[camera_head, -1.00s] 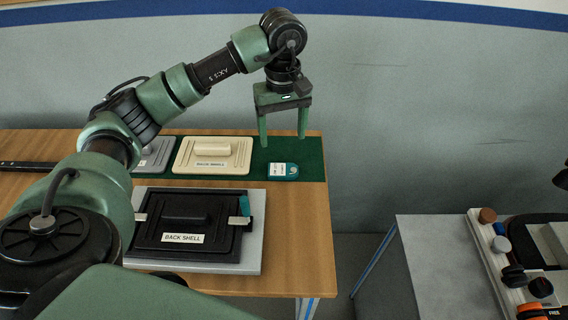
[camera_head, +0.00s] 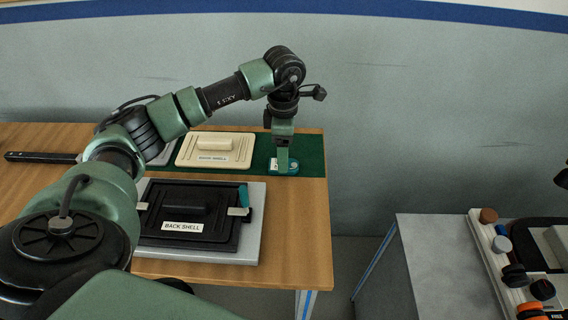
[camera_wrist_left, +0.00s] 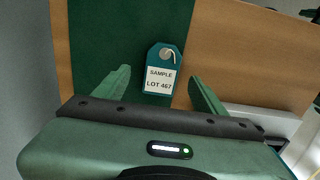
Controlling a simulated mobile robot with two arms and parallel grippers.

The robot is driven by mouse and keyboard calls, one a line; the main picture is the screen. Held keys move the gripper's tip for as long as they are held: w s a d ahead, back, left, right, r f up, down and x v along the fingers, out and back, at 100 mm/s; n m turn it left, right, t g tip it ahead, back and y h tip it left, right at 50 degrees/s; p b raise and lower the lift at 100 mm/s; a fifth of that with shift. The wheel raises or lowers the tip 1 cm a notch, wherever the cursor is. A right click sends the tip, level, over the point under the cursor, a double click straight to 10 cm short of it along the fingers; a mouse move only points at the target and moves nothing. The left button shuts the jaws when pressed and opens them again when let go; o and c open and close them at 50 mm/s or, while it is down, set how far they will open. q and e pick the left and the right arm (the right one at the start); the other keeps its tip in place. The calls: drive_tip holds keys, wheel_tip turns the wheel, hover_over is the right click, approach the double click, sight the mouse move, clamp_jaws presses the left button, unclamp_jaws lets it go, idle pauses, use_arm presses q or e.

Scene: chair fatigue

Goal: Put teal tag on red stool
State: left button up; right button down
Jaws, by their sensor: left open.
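The teal tag (camera_head: 291,167) lies on the green mat at the right end of the wooden table, partly hidden by my gripper. In the left wrist view the tag (camera_wrist_left: 161,70) shows a white label reading "SAMPLE LOT 467" and a hole at one end. My left gripper (camera_head: 283,171) points down over the tag. In the left wrist view its open fingers (camera_wrist_left: 158,90) stand one on each side of the tag's label end, with gaps to both sides. No red stool shows in these frames. My right gripper is not in view.
The green mat (camera_head: 314,150) also bears a cream back shell (camera_head: 215,150). A black back shell (camera_head: 184,214) sits on a grey plate (camera_head: 251,246) in front. At right, a grey table (camera_head: 428,262) stands beside a white rack (camera_head: 490,262) with several caps.

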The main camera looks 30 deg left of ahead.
use_arm(q)
drive_tip(key=shift+f, duration=1.6)
drive_tip(key=shift+d, duration=0.1)
clamp_jaws()
drive_tip(key=shift+r, duration=0.1)
